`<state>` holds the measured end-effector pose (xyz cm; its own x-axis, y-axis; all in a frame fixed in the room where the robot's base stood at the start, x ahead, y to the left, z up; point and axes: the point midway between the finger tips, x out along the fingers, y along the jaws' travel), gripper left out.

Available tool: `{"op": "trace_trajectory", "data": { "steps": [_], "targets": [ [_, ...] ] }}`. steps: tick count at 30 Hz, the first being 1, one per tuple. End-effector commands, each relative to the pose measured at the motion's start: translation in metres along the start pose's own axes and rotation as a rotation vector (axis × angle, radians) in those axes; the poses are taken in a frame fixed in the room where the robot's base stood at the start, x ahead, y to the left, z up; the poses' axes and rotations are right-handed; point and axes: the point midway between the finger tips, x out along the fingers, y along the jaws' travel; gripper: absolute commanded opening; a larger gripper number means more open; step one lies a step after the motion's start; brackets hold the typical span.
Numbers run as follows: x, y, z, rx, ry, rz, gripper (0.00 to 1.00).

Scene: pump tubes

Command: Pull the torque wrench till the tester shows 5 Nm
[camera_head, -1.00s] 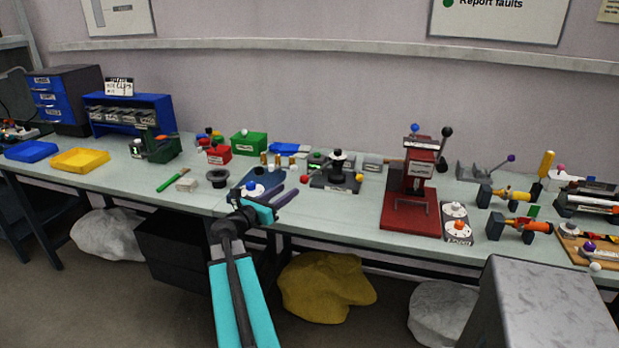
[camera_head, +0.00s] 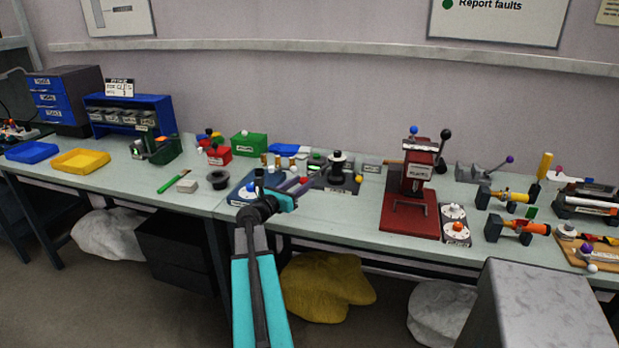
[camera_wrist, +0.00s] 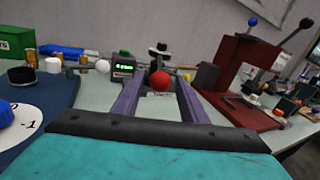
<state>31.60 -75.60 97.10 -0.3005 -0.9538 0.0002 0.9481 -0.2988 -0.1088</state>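The tester (camera_wrist: 123,69) is a small dark box with a lit green display. Its figures are too small to read. It also shows at the middle of the bench in the head view (camera_head: 316,163). Just right of it is a black knobbed post (camera_wrist: 158,52). A red ball (camera_wrist: 160,81), seemingly the end of the torque wrench's handle, points toward me. The wrench's bar is mostly hidden behind the ball. My gripper (camera_wrist: 157,90) is open, its two purple-grey fingers on either side of the ball in the wrist view. I cannot tell whether they reach it.
A red press (camera_head: 413,190) stands farther right. A blue plate with a white dial (camera_wrist: 30,120) lies close on the left.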

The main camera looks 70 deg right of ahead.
Motion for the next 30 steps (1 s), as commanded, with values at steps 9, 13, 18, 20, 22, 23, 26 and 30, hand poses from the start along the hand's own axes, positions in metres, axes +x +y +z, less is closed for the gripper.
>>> {"op": "trace_trajectory", "data": {
  "steps": [9, 13, 18, 20, 22, 23, 26, 30],
  "targets": [
    [0.037, 0.001, 0.001, 0.000, 0.000, -0.001, 0.39],
    [0.044, 0.000, 0.001, 0.000, 0.001, 0.000, 0.39],
    [0.048, 0.000, 0.000, 0.000, 0.000, 0.001, 0.39],
    [0.048, 0.000, 0.000, 0.000, 0.000, 0.001, 0.39],
    [0.048, 0.000, 0.000, 0.000, 0.000, 0.001, 0.39],
    [0.048, 0.000, 0.000, 0.000, 0.000, 0.001, 0.39],
    [0.048, 0.000, 0.000, 0.000, 0.000, 0.001, 0.38],
    [0.048, 0.000, 0.000, 0.000, 0.000, 0.000, 0.14]
  ]
}}
